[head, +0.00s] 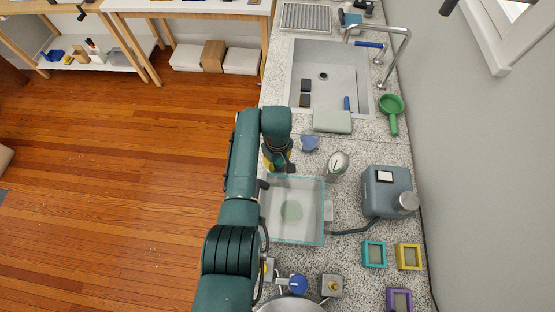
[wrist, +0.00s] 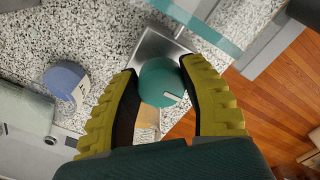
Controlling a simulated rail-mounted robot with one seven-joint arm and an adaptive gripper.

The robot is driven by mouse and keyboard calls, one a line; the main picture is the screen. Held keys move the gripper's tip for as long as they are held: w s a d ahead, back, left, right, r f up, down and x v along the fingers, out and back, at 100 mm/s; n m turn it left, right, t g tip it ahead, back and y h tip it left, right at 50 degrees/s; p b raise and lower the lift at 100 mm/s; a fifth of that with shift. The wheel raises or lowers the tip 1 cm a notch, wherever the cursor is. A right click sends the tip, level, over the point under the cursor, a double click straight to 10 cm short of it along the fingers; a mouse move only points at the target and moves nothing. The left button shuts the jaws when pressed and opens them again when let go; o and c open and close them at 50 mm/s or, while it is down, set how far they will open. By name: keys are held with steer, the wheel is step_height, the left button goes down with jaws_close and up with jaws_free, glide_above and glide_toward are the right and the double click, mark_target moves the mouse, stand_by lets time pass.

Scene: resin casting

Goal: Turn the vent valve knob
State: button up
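The vent valve knob (wrist: 160,82) is a round teal knob with a white mark near its lower right edge in the wrist view. It sits over a grey metal plate beside the clear-walled chamber (head: 294,225). My gripper (wrist: 160,70) has yellow ribbed fingers with dark pads, one on each side of the knob. The pads appear to touch the knob, with no clear gap on either side. In the head view my gripper (head: 279,160) is at the chamber's far left corner, and my arm hides the knob there.
A blue round item (head: 309,143) lies close to my gripper, with a gauge (head: 338,161) to its right. A grey pump (head: 386,191) connects to the chamber by a dark hose. The sink (head: 328,78) is farther back. The counter's wood-floor side is open.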

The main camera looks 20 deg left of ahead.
steer(key=shift+f, duration=0.1)
steer(key=shift+c, duration=0.6)
steer(key=shift+m, duration=0.3)
steer(key=m, duration=0.3)
steer(key=shift+s, duration=0.15)
steer(key=m, duration=0.5)
steer(key=shift+s+a+f+m, duration=0.1)
steer(key=shift+f+m, duration=0.05)
steer(key=shift+m, duration=0.25)
steer(key=m, duration=0.4)
steer(key=shift+a, duration=0.1)
steer(key=shift+a+m, duration=0.1)
steer(key=shift+m, duration=2.1)
